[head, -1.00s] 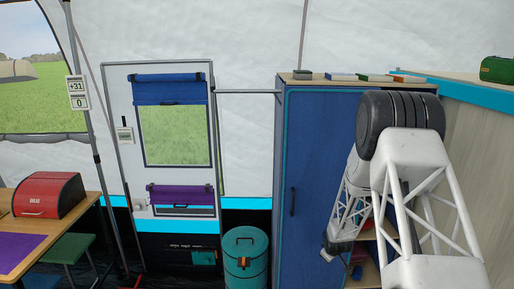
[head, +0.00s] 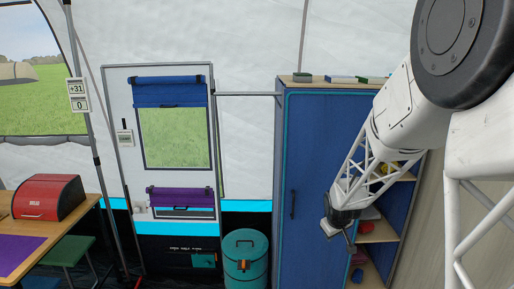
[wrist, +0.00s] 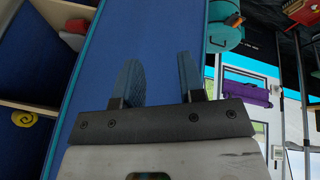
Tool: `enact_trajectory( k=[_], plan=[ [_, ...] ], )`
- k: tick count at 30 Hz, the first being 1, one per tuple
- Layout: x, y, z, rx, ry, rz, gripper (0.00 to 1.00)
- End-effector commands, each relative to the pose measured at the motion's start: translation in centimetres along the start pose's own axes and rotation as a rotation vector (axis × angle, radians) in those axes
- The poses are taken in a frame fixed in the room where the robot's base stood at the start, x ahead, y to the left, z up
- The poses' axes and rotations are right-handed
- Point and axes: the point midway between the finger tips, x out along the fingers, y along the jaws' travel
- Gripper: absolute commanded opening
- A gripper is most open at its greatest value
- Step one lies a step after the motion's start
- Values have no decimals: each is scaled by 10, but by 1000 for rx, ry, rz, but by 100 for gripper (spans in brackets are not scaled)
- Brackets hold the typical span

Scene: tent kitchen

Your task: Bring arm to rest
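My white lattice arm (head: 365,175) comes in from the right and hangs bent down in front of the cupboard's right side. My gripper (head: 352,240) is at its lower end, small in the head view and pointing down. In the wrist view my gripper (wrist: 160,78) shows two dark blue fingers standing apart with nothing between them. Behind them is the blue cupboard door (wrist: 165,30), which also shows in the head view (head: 325,190). The fingers do not visibly hold anything.
Open shelves (head: 380,232) with small items are right beside my gripper. A teal bin (head: 245,262) stands left of the cupboard. A table (head: 35,228) with a red box (head: 48,197) and a green stool (head: 65,250) are at the far left. The floor is mostly hidden.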

Motion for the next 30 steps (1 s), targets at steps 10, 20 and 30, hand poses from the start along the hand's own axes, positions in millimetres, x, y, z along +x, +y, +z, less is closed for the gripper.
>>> enact_trajectory(
  k=[10,20,30],
  plan=[
    [-89,-25,28,83,-27,-15,37],
    [-163,-52,64,162,-55,-31,37],
    [-229,-84,111,241,-83,-51,37]
  ],
)
